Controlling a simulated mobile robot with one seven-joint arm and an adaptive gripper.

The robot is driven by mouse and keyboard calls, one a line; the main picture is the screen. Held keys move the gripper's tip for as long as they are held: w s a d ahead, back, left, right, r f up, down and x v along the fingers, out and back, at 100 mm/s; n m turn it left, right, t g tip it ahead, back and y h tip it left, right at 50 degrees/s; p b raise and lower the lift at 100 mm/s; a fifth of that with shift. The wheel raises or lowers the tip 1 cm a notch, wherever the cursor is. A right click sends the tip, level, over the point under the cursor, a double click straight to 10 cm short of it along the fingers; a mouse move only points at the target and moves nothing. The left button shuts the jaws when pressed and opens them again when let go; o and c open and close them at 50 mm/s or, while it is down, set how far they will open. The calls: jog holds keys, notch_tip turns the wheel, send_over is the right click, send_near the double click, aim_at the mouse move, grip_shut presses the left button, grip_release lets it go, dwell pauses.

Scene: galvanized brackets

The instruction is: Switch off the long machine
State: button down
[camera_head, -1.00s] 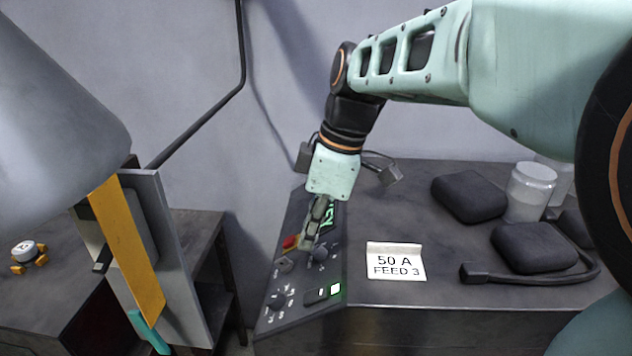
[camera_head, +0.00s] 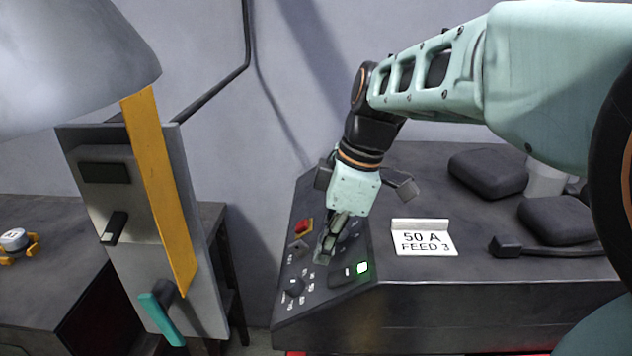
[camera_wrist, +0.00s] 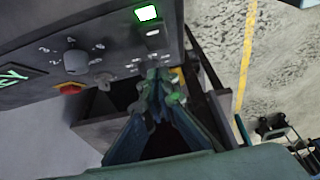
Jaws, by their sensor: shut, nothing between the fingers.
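A dark sloping control panel (camera_head: 312,310) forms the left end of a long dark bench-like machine (camera_head: 470,300). It carries a red button (camera_head: 303,226), a lower knob (camera_head: 295,287), a dark switch (camera_head: 343,274) and a lit green square (camera_head: 362,268). In the wrist view the green square (camera_wrist: 146,13), dark switch (camera_wrist: 153,34), a knob (camera_wrist: 76,62) and the partly seen red button (camera_wrist: 70,88) show. My gripper (camera_head: 323,257) is shut and empty over the panel, between the red button and the dark switch. Its fingers hide part of the panel; contact cannot be told.
A grey upright board (camera_head: 130,250) at left carries a yellow bar (camera_head: 160,190), a black handle (camera_head: 114,228) and a teal lever (camera_head: 160,318). A "50 A FEED 3" sign (camera_head: 424,238), black pads (camera_head: 488,172) and a pale jar (camera_head: 545,178) are on the machine top.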

aim_at(330, 276)
jog(key=shift+d+f+b, duration=0.35)
jog(key=shift+d+f, duration=0.1)
jog(key=shift+f, duration=0.25)
jog(key=shift+d+f+b, duration=0.3)
jog(key=shift+d+f, duration=0.1)
jog(key=shift+f, duration=0.25)
jog(key=shift+f+h, duration=0.3)
jog(key=shift+h, duration=0.2)
jog(key=shift+a+f, duration=0.3)
jog(key=shift+a, duration=0.4)
jog(key=shift+r, duration=0.1)
